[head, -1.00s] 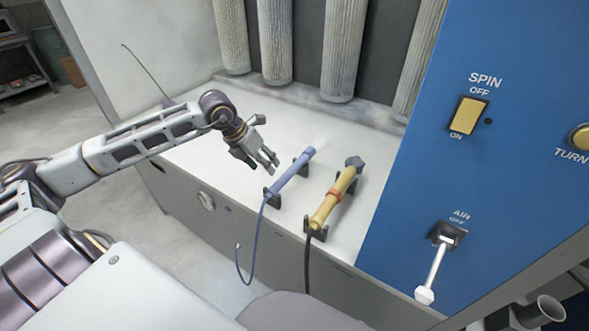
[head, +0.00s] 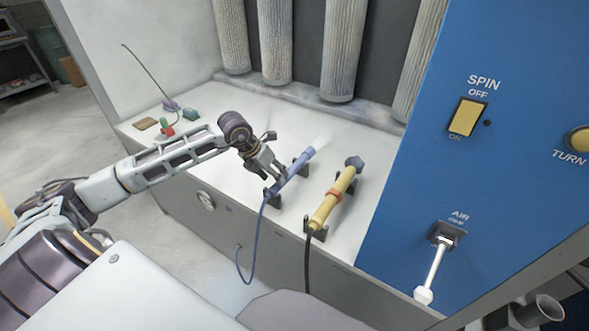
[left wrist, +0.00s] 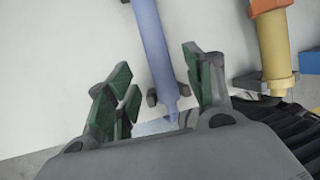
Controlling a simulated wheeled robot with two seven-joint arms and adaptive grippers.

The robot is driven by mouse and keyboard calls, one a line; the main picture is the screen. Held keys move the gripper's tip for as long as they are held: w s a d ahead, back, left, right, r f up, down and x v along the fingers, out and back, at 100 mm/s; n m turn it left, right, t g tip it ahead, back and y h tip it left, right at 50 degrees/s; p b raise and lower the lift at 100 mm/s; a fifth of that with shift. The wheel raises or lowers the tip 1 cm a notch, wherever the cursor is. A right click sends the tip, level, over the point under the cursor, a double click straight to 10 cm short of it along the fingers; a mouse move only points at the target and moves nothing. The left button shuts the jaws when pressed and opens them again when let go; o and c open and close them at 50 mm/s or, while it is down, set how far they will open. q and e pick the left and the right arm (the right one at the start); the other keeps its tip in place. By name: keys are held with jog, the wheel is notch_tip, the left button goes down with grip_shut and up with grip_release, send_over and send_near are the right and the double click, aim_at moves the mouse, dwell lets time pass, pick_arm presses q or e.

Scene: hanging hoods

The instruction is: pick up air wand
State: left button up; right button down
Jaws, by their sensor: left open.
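The blue wand (head: 299,162), which appears to be the air wand, lies tilted on two dark holders on the white bench, its thin hose hanging over the front edge. A faint pale streak shows beyond its tip. My left gripper (head: 278,173) is open at the wand's near part. In the left wrist view, the blue wand (left wrist: 152,45) runs between the spread green-padded fingers of the left gripper (left wrist: 160,88), with no clear contact. Whether the fingers reach around it is hard to tell. My right gripper is not in view.
A yellow wand (head: 333,198) lies on its own holders just right of the blue one. A blue panel (head: 400,190) with a switch and the AIR lever (head: 434,268) stands at right. Hanging filter columns (head: 343,50) line the back. Small coloured items (head: 168,128) lie at left.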

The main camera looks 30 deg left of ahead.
aim_at(293, 170)
pick_arm(q)
jog(key=shift+f, duration=0.1)
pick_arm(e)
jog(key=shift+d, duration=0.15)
pick_arm(q)
jog(key=shift+w+d+f, duration=0.15)
jog(key=shift+w+f, duration=0.1)
jog(key=shift+f, duration=0.05)
jog(key=shift+w+d+f, duration=0.1)
jog(key=shift+w+f, duration=0.2)
jog(key=shift+f, duration=0.2)
jog(key=shift+p+x, duration=0.3)
jog(key=shift+x, duration=0.75)
jog(key=shift+w+f, duration=0.3)
jog(key=shift+f, duration=0.2)
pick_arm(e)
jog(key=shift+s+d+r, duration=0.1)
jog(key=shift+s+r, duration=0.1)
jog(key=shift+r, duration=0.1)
